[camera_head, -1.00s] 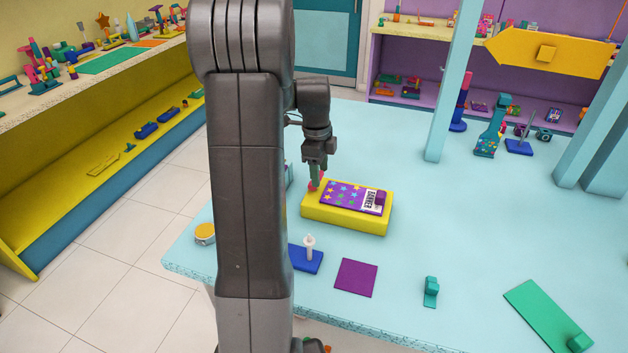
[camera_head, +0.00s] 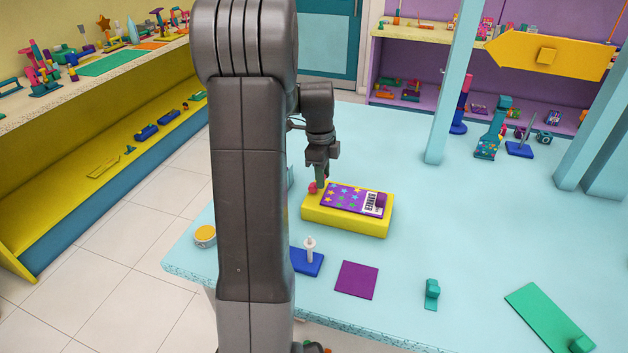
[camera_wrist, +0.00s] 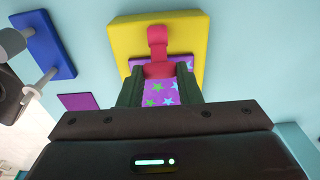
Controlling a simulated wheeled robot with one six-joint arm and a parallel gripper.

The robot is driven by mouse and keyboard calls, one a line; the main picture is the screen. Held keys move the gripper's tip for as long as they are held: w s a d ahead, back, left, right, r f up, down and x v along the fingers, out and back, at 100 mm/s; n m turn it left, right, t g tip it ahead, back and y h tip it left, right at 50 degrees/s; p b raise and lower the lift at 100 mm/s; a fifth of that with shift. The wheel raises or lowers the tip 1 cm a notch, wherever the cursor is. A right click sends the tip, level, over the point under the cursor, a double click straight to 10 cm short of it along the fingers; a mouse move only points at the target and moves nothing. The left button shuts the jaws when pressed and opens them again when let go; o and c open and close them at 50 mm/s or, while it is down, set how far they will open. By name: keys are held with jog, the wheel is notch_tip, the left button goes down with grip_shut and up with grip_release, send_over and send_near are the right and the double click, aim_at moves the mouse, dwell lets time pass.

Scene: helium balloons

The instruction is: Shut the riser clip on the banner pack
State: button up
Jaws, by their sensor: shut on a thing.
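The banner pack (camera_head: 345,198) is a purple, star-patterned slab with a white label, lying on a yellow block (camera_head: 340,222). The riser clip appears as a small red piece (camera_head: 312,187) at the block's left end. In the wrist view the red clip (camera_wrist: 157,40) runs from the yellow block over the pack's edge, and its wide end lies between my fingers. My gripper (camera_head: 321,186) points down at the pack's left end, and its dark green fingers (camera_wrist: 159,78) are shut on the clip. The fingers partly hide the pack in the wrist view.
A blue base with a white peg (camera_head: 308,255) and a purple square (camera_head: 357,279) lie in front of the block. A teal piece (camera_head: 432,294) and a green plate (camera_head: 548,318) are further right. Pale blue posts (camera_head: 452,85) stand behind. The table's middle right is clear.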

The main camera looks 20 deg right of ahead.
jog(key=shift+s+f, duration=0.1)
jog(key=shift+f, duration=0.05)
jog(key=shift+s+d+f, duration=0.25)
jog(key=shift+d+f, duration=0.1)
jog(key=shift+d, duration=0.05)
jog(key=shift+s+d+f+b, duration=0.2)
jog(key=shift+d+f+b, duration=0.05)
jog(key=shift+f+b, duration=0.2)
